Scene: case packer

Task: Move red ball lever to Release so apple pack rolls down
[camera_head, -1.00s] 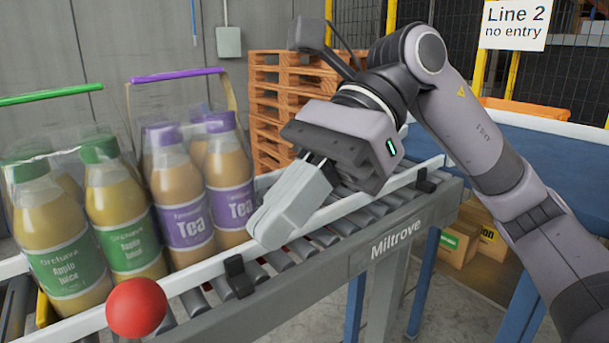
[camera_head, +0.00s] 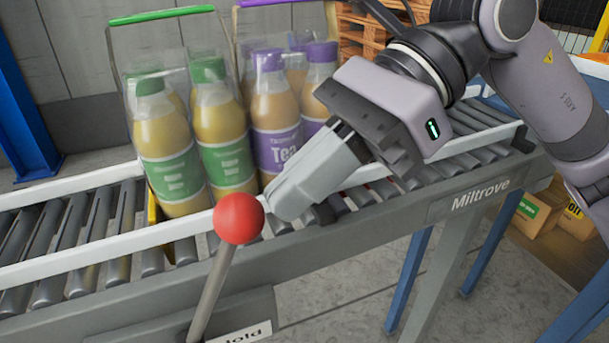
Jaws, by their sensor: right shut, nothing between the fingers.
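The red ball (camera_head: 239,218) tops a grey lever rod (camera_head: 208,295) at the front of the roller conveyor. A partly cut-off label (camera_head: 240,335) by the rod's lower end reads "old" in what shows. The apple juice pack (camera_head: 222,140), with green caps and a green handle, stands upright on the rollers behind the ball. My right gripper (camera_head: 275,203) is shut and empty, its fingertips just right of the ball. I cannot tell whether they touch it. My left gripper is out of view.
A tea pack (camera_head: 275,115) with purple caps stands right beside the apple pack. A yellow part (camera_head: 153,215) shows at the apple pack's left. The rollers (camera_head: 60,240) farther left are bare. A white rail (camera_head: 100,255) runs along the conveyor front.

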